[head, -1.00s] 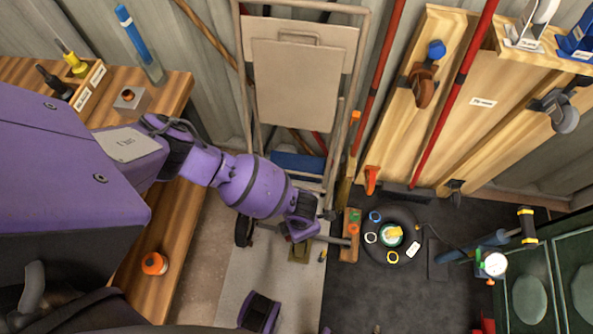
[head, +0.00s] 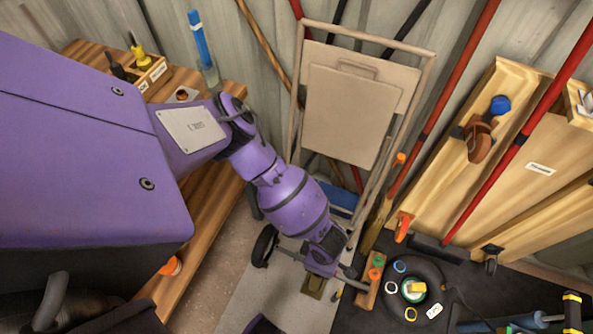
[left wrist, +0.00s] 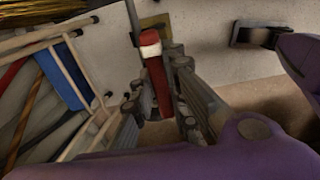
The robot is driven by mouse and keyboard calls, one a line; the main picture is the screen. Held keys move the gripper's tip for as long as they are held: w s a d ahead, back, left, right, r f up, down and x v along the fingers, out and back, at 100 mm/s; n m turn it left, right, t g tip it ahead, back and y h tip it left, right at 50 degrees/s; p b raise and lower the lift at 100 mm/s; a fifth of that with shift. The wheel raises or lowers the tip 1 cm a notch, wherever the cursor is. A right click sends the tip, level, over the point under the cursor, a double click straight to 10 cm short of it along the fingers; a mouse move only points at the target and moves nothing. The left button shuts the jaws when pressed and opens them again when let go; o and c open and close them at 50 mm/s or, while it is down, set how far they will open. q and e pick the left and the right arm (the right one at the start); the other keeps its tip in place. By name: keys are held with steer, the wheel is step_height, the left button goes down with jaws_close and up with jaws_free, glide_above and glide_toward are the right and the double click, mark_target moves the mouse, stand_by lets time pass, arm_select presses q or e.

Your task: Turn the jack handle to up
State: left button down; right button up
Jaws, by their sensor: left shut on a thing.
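My left gripper (left wrist: 157,78) is shut on a red bar with a white band, which looks like the jack handle (left wrist: 156,88). The bar lies between the fingers in the left wrist view. A dark rod and an olive plate (left wrist: 155,27) on the pale floor show just beyond it. In the head view my left gripper (head: 338,268) reaches down beside the olive plate (head: 313,286), and my wrist hides the handle. How far the handle is turned cannot be told.
A folded platform cart (head: 345,115) leans on the wall behind my arm. A wooden bench (head: 205,225) stands at left. A black tyre (head: 432,268) with small items lies to the right, near a wooden block (head: 368,284).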

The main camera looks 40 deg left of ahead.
stand_by(0.3)
arm_select(q)
steer(key=c, duration=1.9)
jaws_free()
steer(key=shift+o, duration=0.9)
steer(key=shift+w, duration=0.1)
step_height(320, 180, up, 12)
